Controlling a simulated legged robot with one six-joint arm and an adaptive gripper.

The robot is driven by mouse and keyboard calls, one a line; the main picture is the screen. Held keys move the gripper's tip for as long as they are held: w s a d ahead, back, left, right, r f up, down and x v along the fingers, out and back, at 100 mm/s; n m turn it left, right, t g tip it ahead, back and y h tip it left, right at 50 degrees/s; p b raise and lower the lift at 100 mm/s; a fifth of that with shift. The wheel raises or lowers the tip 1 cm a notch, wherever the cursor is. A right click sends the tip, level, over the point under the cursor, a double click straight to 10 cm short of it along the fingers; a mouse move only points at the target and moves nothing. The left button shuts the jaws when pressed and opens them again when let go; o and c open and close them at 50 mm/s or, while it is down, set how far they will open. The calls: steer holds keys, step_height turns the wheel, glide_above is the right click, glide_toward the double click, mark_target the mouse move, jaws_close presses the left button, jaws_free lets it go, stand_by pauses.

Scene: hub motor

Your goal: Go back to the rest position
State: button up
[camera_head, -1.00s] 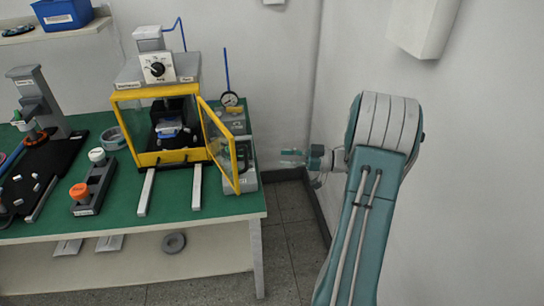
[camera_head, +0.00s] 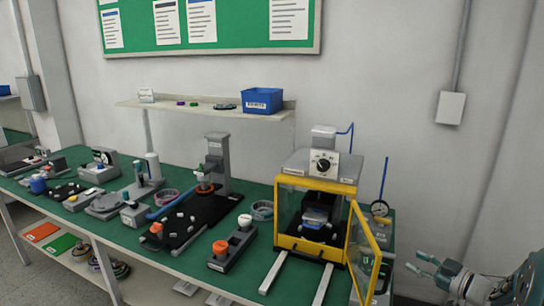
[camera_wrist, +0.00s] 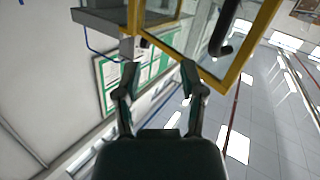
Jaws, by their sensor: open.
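My gripper (camera_head: 428,268) is at the lower right of the head view, to the right of the yellow-framed machine, with its fingers spread and nothing between them. In the wrist view my gripper (camera_wrist: 158,80) also shows open and empty, with the yellow door frame (camera_wrist: 250,55) beyond its fingertips. The yellow-framed machine (camera_head: 278,215) stands on the green bench with its door (camera_head: 365,255) swung open toward the right. A grey and blue piece (camera_head: 317,214) sits inside it.
The green bench (camera_head: 130,225) carries several fixtures to the left. A dial gauge stand (camera_head: 380,208) stands just behind the open door, close to my gripper. A shelf (camera_head: 180,106) holds a blue bin (camera_head: 262,101). A wall box (camera_head: 450,108) hangs at the right.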

steer(key=w+a+r+m+t+h, duration=0.1)
steer(key=w+a+r+m+h, duration=0.2)
steer(key=r+h, duration=0.45)
steer(key=s+a+r+m+g+h, duration=0.1)
steer(key=s+a+r+m+h, duration=0.3)
steer(key=s+a+f+g+y, duration=0.1)
steer(key=s+a+f+g, duration=0.2)
steer(key=s+a, duration=0.5)
steer(key=s+a+f+m+g+y, duration=0.1)
steer(key=s+a+f+g+y, duration=0.1)
steer(key=s+a+g, duration=0.3)
steer(key=s+a+f, duration=0.1)
steer(key=s+a, duration=0.3)
steer(key=s, duration=0.6)
steer(key=shift+s+a+f+m+g, duration=0.15)
steer(key=shift+s+f+m+g, duration=0.05)
steer(key=shift+s+m+g, duration=0.1)
